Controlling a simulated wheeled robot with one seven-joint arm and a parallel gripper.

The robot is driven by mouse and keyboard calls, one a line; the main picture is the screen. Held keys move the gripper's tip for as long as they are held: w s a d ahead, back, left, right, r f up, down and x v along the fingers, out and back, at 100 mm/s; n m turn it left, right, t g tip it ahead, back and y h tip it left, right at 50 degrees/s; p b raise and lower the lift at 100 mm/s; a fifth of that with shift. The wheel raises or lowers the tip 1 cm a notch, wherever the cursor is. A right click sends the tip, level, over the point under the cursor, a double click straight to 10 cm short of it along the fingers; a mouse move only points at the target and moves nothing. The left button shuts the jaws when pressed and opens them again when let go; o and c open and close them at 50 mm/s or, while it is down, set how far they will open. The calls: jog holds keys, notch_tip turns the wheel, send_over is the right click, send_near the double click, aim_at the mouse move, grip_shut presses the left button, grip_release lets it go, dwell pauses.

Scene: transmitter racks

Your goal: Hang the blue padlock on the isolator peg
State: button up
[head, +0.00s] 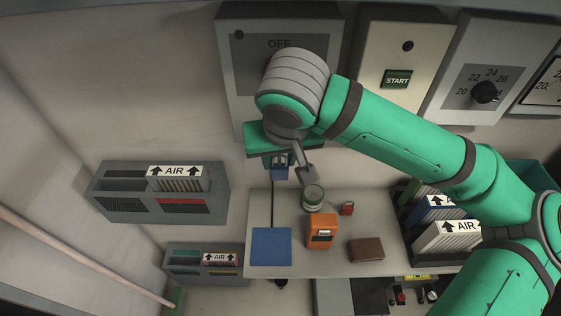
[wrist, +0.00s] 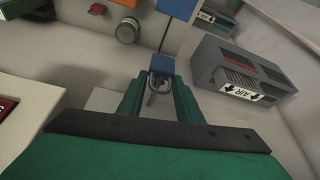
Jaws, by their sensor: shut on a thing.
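My gripper (head: 280,160) is shut on the blue padlock (head: 280,174), in front of the wall just below the isolator box. In the wrist view the blue padlock (wrist: 163,67) sits between the fingertips (wrist: 158,88), with its grey shackle towards the palm. The isolator box (head: 230,70), marked OFF, is on the wall at the top. A sliver of red shows on it beside my wrist, which covers much of its front. I cannot make out the peg.
Below, a shelf (head: 335,262) bears a blue mat (head: 271,246), a jar (head: 313,198), an orange box (head: 322,231), a red padlock (head: 347,208) and a brown wallet (head: 367,249). A grey AIR unit (head: 120,193) juts out at left. A START panel (head: 377,55) is right of the isolator.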

jog(key=shift+w, duration=0.3)
jog(key=shift+w+f, duration=0.6)
jog(key=shift+f, duration=0.15)
jog(key=o, duration=1.2)
